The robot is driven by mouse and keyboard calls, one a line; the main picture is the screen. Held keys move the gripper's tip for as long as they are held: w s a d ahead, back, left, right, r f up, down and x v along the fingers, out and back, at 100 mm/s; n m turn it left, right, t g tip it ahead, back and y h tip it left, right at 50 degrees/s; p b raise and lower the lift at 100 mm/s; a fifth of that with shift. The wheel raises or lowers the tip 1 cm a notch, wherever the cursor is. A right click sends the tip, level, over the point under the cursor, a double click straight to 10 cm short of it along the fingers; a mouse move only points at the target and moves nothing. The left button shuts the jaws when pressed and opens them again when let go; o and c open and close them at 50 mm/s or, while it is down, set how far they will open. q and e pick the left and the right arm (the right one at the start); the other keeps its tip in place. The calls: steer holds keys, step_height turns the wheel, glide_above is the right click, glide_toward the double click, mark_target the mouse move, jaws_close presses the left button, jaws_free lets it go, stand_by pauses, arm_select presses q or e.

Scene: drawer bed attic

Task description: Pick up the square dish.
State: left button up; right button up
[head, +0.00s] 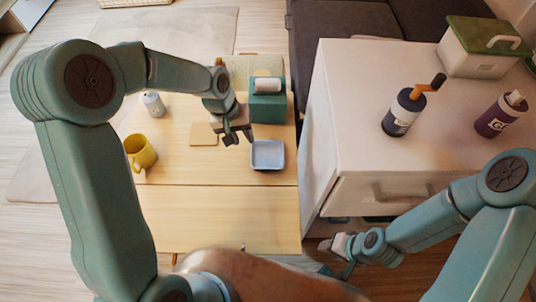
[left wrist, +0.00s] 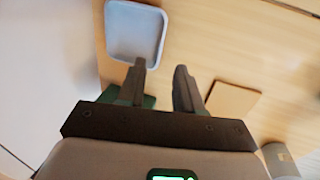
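The square dish (head: 267,154) is pale blue-grey with a raised rim and sits on the wooden table (head: 220,215), near its right edge. In the left wrist view the dish (left wrist: 135,32) is at the upper left. My left gripper (head: 238,138) is above the table, just left of and behind the dish. Its fingers (left wrist: 160,72) are apart with nothing between them. One fingertip overlaps the dish's near edge in the wrist view; I cannot tell whether it touches. My right gripper (head: 338,252) is low by the cabinet, away from the dish; its opening is unclear.
A teal box-like holder (head: 267,108) stands behind the dish. A flat tan square (head: 204,134), a yellow mug (head: 140,152) and a small bottle (head: 153,104) are to the left. A white drawer cabinet (head: 350,110) rises close on the right. The table's front is clear.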

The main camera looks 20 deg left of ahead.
mark_target(251, 154)
arm_select(q)
steer(key=shift+s+x, duration=0.25)
steer(key=shift+x, duration=3.7)
steer(key=shift+s+f+b, duration=0.1)
steer(key=shift+f+b, duration=0.1)
steer(key=shift+b, duration=0.25)
jaws_close()
